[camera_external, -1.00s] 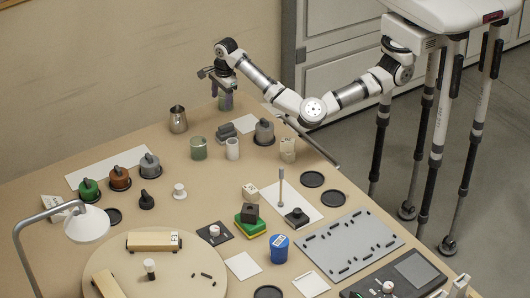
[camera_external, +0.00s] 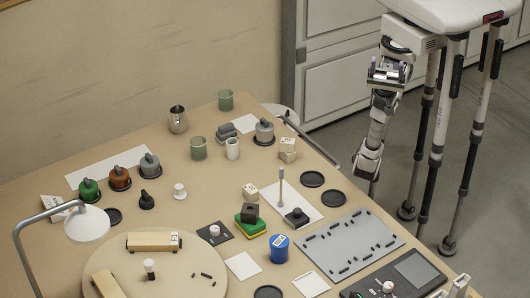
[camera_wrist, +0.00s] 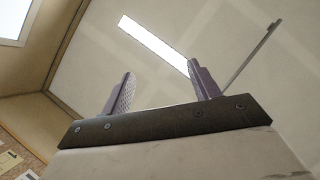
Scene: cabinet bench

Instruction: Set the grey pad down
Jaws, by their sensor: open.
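My gripper (camera_external: 388,66) is raised off the table at the right, beside my base, and points upward. In the wrist view its two fingers (camera_wrist: 160,72) are apart with nothing between them. Small grey pieces (camera_external: 227,133) lie stacked beside a white sheet (camera_external: 246,123) near the back of the table. A dark block (camera_external: 250,213) rests on a green and yellow sponge (camera_external: 252,228). I cannot tell for sure which of these is the grey pad. No grey pad is in my gripper.
A green glass (camera_external: 225,100) stands at the far table corner, near a metal jug (camera_external: 178,120) and another green glass (camera_external: 198,148). A grey slotted board (camera_external: 345,247) lies at the right. A lamp (camera_external: 86,224) stands at the left. The wrist view shows mostly ceiling.

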